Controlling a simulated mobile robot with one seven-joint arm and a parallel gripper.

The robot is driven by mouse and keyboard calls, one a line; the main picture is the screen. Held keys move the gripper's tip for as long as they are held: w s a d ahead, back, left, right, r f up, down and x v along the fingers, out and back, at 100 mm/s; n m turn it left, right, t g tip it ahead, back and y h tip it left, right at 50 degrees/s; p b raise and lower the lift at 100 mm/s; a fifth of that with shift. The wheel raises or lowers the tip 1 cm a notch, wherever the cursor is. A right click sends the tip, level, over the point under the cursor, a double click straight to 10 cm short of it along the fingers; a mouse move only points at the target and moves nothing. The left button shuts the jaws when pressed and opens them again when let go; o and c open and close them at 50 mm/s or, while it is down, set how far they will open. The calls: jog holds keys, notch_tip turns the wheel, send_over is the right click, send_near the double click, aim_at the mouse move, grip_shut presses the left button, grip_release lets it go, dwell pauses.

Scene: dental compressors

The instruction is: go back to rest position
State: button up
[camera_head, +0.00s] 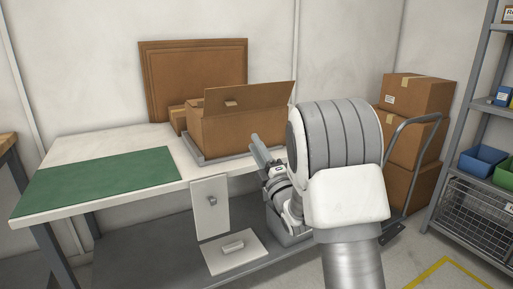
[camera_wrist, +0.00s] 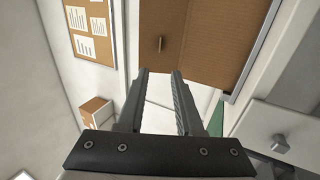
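My gripper (camera_wrist: 162,74) is open in the wrist view, with a clear gap and nothing between its two fingers. In the head view my gripper (camera_head: 256,147) shows at the table's front edge, just in front of and below the open cardboard box, pointing up and to the left. My own large white and grey arm links cover the right middle of that view. The cardboard box (camera_head: 222,134) stands on a grey tray (camera_head: 196,152), its flap (camera_head: 255,97) raised. A brown panel (camera_wrist: 205,55) with a small handle lies beyond the fingertips in the wrist view.
The white table (camera_head: 90,146) carries a green mat (camera_head: 105,174). White panels with grey handles show below its front edge (camera_head: 207,220). Stacked boxes (camera_head: 414,95), a trolley handle (camera_head: 409,122) and a shelf rack (camera_head: 465,130) stand at right. The table's left part is clear.

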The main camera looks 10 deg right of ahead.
jog(key=s+d+r+m+g+h, duration=0.3)
jog(key=s+m+g+h, duration=0.5)
jog(key=m, duration=0.4)
jog(key=s+a+f+m+g+y, duration=0.1)
jog(key=s+f+m+g, duration=0.2)
jog(key=s, duration=0.7)
jog(key=s+a+f+m+g, duration=0.1)
jog(key=s+f+m+g, duration=0.15)
jog(key=s, duration=0.75)
jog(key=s+a+f+m+g+y, duration=0.1)
jog(key=s+f+m+g, duration=0.2)
jog(key=s, duration=0.7)
notch_tip(320, 180, up, 29)
jog(key=p, duration=2.8)
jog(key=shift+m, duration=0.35)
jog(key=shift+d+r, duration=0.1)
